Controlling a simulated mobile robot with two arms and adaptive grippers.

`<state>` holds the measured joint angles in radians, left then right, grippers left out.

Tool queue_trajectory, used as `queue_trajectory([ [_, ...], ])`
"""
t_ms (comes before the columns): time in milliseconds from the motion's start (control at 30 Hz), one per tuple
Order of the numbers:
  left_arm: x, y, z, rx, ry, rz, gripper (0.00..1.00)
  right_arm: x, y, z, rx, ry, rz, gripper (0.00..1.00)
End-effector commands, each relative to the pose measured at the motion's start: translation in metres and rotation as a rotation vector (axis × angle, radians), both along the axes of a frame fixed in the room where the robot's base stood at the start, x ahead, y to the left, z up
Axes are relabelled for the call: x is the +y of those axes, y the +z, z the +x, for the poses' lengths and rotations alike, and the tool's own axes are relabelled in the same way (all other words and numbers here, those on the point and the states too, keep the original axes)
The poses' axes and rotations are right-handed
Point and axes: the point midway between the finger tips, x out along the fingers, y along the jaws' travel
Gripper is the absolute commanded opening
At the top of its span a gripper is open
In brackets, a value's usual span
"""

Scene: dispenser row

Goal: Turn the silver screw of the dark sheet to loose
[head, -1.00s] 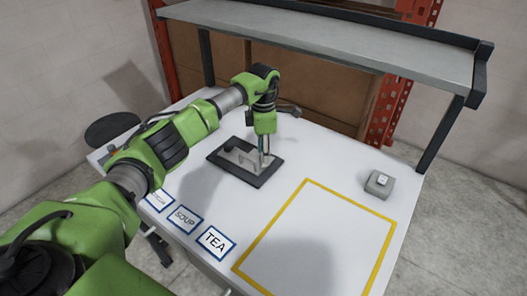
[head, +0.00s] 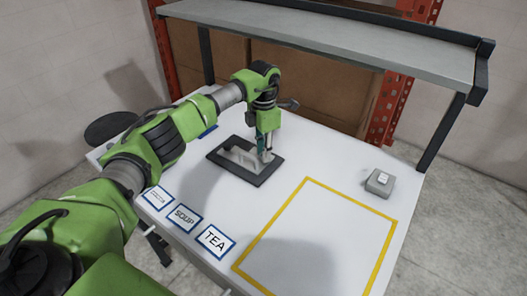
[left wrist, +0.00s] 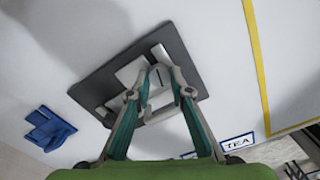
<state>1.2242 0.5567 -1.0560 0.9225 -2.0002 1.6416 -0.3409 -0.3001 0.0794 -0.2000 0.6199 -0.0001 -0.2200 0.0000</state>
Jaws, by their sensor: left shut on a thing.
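The dark sheet (head: 250,178) lies flat on the white table, with a pale silver bracket-like part (head: 237,155) on it. My left gripper (head: 265,155) points down over the sheet's right part. In the left wrist view the dark sheet (left wrist: 92,88) is below the fingers, and the gripper's fingertips (left wrist: 160,70) close in on a small silver piece at the bracket, which I take to be the screw. The fingers and bracket hide most of it, and I cannot tell how far it is turned. My right gripper is not in view.
A blue object (head: 208,132) lies behind the sheet; it also shows in the left wrist view (left wrist: 48,128). Labels, including SOUP (head: 184,217) and TEA (head: 215,241), line the front edge. A grey box (head: 379,183) stands right. The yellow-outlined area (head: 318,240) is empty. A shelf (head: 330,45) overhangs the back.

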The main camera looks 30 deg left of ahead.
Motion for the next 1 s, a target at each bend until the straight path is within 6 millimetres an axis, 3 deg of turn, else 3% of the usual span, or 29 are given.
queue_trajectory([
  [400, -0.0004, -0.0005, -0.0001, -0.001, 0.224, -0.001, 0.0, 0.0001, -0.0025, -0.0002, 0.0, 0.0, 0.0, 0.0],
  [1000, -0.0005, -0.0012, -0.0006, 0.001, 0.267, 0.0, 0.0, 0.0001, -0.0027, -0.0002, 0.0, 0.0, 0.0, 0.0],
])
